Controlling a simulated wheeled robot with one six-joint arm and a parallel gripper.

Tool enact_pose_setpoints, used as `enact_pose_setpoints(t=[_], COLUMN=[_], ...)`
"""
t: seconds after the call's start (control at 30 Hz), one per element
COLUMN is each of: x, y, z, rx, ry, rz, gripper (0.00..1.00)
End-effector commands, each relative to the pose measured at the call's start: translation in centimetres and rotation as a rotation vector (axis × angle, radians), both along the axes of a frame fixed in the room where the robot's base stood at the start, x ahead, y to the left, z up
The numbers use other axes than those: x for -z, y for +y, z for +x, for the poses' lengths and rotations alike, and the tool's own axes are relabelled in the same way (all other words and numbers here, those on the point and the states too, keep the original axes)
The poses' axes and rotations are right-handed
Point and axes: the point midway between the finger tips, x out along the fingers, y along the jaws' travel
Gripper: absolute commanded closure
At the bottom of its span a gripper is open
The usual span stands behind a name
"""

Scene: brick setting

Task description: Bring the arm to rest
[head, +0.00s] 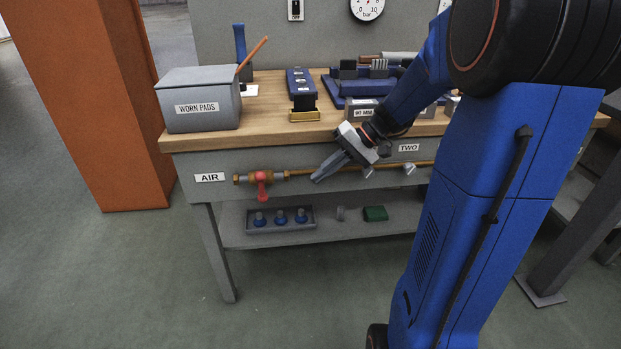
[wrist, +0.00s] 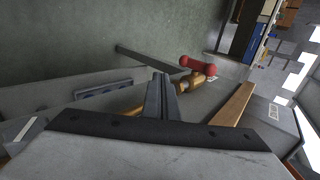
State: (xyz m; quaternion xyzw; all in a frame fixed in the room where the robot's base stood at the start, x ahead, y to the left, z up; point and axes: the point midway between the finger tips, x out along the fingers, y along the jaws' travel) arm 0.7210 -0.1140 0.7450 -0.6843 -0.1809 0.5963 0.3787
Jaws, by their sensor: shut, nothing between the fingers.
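My gripper (head: 322,177) is shut and empty in the head view. It hangs in front of the workbench's front panel, to the right of the red valve handle (head: 262,184) on the brass air pipe (head: 300,172). In the wrist view my gripper's closed fingers (wrist: 161,84) point toward the bench front, with the red valve handle (wrist: 199,66) just to their right. A gap shows between the fingertips and the handle in the head view. My blue arm reaches down from the upper right.
The wooden bench top (head: 268,112) holds a grey "WORN PADS" box (head: 203,98), a blue block (head: 300,88) and a blue fixture (head: 352,88). A lower shelf (head: 330,232) carries a tray (head: 281,219) and a green block (head: 375,213). An orange column (head: 105,100) stands left. The floor in front is clear.

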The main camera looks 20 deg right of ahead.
Motion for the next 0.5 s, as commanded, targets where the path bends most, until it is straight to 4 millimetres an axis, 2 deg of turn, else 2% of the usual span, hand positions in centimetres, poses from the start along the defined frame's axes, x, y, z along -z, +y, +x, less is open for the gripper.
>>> enact_pose_setpoints(t=[0.17, 0.5], x=[-0.28, -0.32], y=[-0.72, -0.77], z=[-0.24, -0.27], rx=[0.001, 0.0], ry=[0.001, 0.0], rz=[0.0, 0.0], gripper=[1.0, 1.0])
